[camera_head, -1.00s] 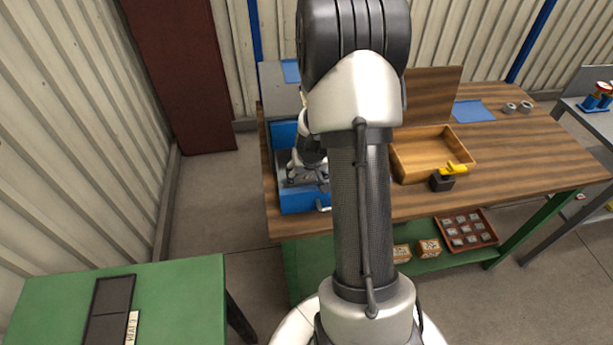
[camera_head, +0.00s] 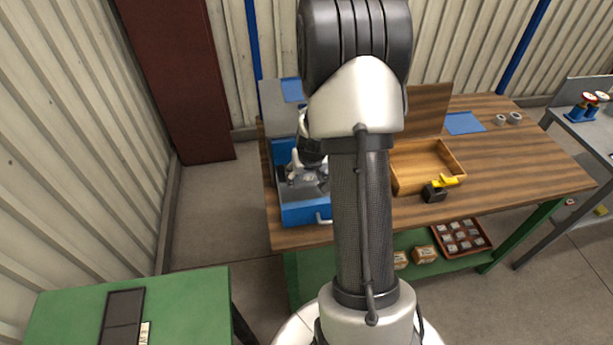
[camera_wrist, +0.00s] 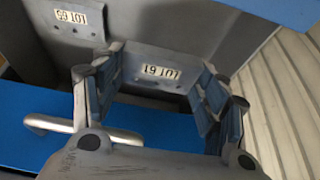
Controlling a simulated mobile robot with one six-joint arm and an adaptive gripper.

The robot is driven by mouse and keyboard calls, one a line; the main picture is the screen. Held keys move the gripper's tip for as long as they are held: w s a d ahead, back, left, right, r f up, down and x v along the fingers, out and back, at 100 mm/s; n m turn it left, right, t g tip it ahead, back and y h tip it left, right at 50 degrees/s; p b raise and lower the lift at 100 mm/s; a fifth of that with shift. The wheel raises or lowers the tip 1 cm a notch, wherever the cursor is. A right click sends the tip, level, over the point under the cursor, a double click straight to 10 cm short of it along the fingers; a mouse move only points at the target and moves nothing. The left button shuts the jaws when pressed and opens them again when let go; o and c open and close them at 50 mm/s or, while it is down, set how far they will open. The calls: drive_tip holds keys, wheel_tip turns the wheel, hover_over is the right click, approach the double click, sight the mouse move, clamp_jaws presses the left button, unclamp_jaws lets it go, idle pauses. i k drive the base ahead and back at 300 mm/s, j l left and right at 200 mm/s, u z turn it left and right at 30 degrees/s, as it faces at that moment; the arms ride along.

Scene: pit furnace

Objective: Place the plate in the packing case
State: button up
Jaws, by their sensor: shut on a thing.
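My gripper (camera_wrist: 160,95) is shut on a grey metal plate (camera_wrist: 150,90), its fingers at the two sides. The plate has a small white label, upside down, that seems to read LOT 61. In the head view my gripper (camera_head: 303,172) is over the open blue metal case (camera_head: 305,213) at the left of the workbench, and my arm hides part of it. I cannot tell whether the plate touches the case. Another grey surface with a similar label (camera_wrist: 72,17) lies beyond. An open wooden case (camera_head: 432,182) with a raised lid stands to the right of my arm.
A yellow and black tool (camera_head: 438,188) sits at the wooden case's front edge. The right part of the bench is clear. A green table (camera_head: 185,305) stands at front left.

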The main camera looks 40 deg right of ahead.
sight(418, 170)
drive_tip(key=k+l, duration=0.2)
drive_tip(key=l, duration=0.15)
drive_tip(key=k+l, duration=0.2)
drive_tip(key=l, duration=0.15)
drive_tip(key=k+l+z, duration=0.1)
drive_tip(key=l, duration=0.25)
drive_tip(key=l+u, duration=0.15)
drive_tip(key=l, duration=0.7)
drive_tip(key=k, duration=0.05)
